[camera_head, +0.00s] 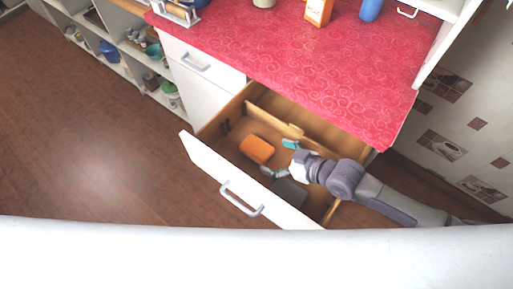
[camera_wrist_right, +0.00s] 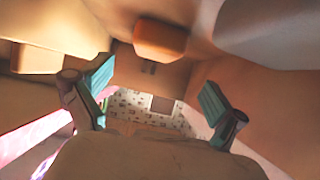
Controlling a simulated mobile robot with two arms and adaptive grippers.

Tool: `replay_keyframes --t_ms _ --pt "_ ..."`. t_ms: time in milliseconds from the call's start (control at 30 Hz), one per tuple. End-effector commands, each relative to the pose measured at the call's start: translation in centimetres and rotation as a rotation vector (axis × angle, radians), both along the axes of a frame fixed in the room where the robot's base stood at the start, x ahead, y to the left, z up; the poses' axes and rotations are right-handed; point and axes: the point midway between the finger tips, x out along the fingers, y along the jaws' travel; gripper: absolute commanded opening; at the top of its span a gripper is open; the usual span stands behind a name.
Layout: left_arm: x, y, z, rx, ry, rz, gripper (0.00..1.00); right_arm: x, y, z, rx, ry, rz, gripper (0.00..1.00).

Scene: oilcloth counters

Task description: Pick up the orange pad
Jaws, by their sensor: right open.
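The orange pad (camera_head: 257,149) lies in the open drawer (camera_head: 232,180), left of my right gripper (camera_head: 279,158) in the head view. It also shows at the top middle of the right wrist view (camera_wrist_right: 160,38), beyond the fingertips. My right gripper is open, its teal-tipped fingers spread apart with nothing between them, and it is apart from the pad. My arm reaches into the drawer from the right. My left gripper is not in view.
A grey item (camera_head: 290,191) lies in the drawer's front right part, partly covered by my arm. A wooden divider (camera_head: 272,122) runs along the drawer's back. The red-topped counter (camera_head: 300,60) overhangs behind. An orange-and-white box (camera_head: 318,12) stands on it.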

Motion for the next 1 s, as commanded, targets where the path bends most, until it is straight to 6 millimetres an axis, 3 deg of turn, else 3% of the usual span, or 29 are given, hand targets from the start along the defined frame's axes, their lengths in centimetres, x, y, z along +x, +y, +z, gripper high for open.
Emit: replay_keyframes --t_ms 633,933,1000 --pt "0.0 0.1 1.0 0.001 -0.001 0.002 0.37 4.5 5.1 -3.1 0.001 0.0 0.001 0.97" --pt "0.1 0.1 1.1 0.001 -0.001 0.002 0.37 4.8 5.4 -3.4 0.0 0.0 0.0 0.97" --pt "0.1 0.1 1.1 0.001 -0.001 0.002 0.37 4.8 5.4 -3.4 0.0 0.0 0.0 0.89"
